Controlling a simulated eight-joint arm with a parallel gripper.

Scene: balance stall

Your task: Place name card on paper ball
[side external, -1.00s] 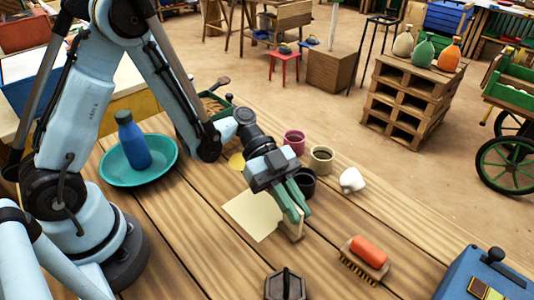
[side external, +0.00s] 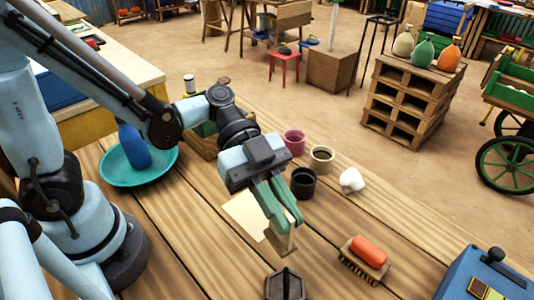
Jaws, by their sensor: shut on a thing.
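My gripper (side external: 283,218), with green fingers, is shut on a small tan card, the name card (side external: 280,241). It holds the card over the wooden table, in front of the mugs; the fingers hide the card's upper part. I cannot tell the card's exact height above the table. The white crumpled paper ball (side external: 351,180) rests on the table to the right of and behind my gripper, apart from it. Nothing lies on the ball.
A cream sheet (side external: 243,212) lies left of my gripper. A black mug (side external: 303,184), beige mug (side external: 321,159) and pink mug (side external: 294,142) stand behind.

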